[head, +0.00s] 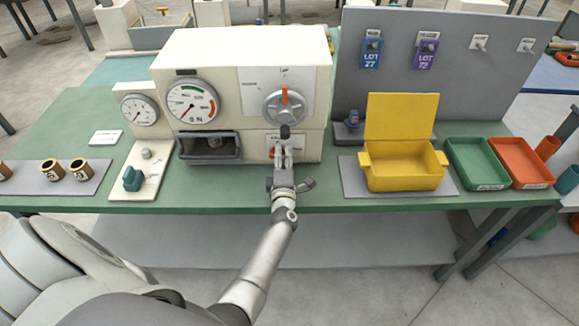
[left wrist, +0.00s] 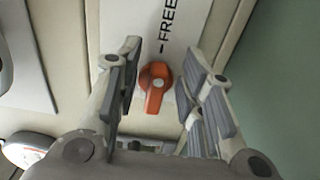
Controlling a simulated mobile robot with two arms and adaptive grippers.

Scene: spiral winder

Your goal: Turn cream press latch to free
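The cream press (head: 240,52) stands on the green bench with gauges, a window and a dial on its front. Its orange latch (left wrist: 154,86) shows in the left wrist view, set on a white plate below the word FREE.
A dial (head: 285,107) with an orange pointer sits just above my gripper. A yellow open box (head: 403,178) and green and red trays (head: 476,162) stand at the right. A small teal lever (head: 132,179) and several cups (head: 52,170) are at the left.

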